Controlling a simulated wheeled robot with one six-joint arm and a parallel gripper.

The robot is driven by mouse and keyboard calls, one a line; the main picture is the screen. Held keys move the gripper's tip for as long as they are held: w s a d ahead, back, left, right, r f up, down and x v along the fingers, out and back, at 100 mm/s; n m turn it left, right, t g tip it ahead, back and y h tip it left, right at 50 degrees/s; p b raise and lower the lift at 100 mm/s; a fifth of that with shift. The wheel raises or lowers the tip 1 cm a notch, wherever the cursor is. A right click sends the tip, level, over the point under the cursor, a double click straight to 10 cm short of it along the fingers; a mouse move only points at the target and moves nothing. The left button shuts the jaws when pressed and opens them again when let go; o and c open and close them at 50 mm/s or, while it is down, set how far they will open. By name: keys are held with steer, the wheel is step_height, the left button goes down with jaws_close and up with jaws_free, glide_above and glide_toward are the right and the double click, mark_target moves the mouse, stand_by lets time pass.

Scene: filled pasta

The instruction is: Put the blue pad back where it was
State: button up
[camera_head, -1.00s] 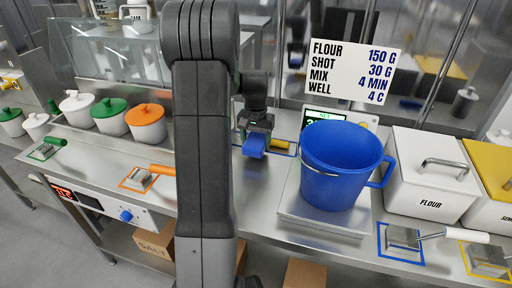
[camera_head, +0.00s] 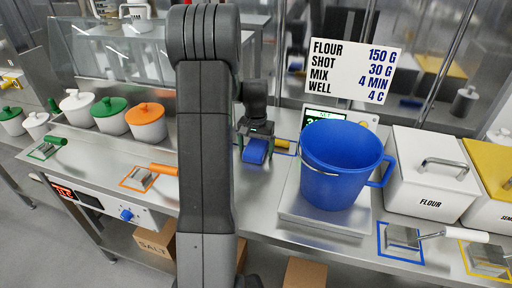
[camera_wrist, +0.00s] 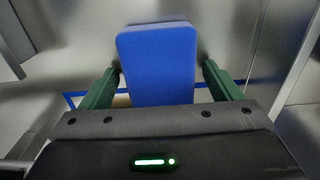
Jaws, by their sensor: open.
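The blue pad (camera_head: 256,151) is a small rounded block at the back of the steel counter, left of the blue bucket. In the wrist view the blue pad (camera_wrist: 158,62) lies between the two green fingers of my gripper (camera_wrist: 162,85), with a gap on each side. My gripper (camera_head: 256,146) is open around it in the head view. Part of a blue outline (camera_wrist: 72,101) shows on the counter beside the pad, near the gripper body; the rest is hidden. I cannot tell exactly how the pad lies against the outline.
A blue bucket (camera_head: 340,165) stands on a scale (camera_head: 320,215) close to the right of my gripper. A yellow piece (camera_head: 281,143) lies just beside the pad. A flour bin (camera_head: 430,175) and an outlined scraper (camera_head: 402,237) are farther right. Lidded pots (camera_head: 146,121) stand left.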

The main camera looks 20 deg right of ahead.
mark_target(256, 146)
step_height(256, 146, up, 12)
steer(key=shift+b, duration=0.4)
step_height(256, 146, down, 12)
steer(key=shift+f+p, duration=0.1)
steer(key=shift+p, duration=0.2)
steer(key=shift+r, duration=2)
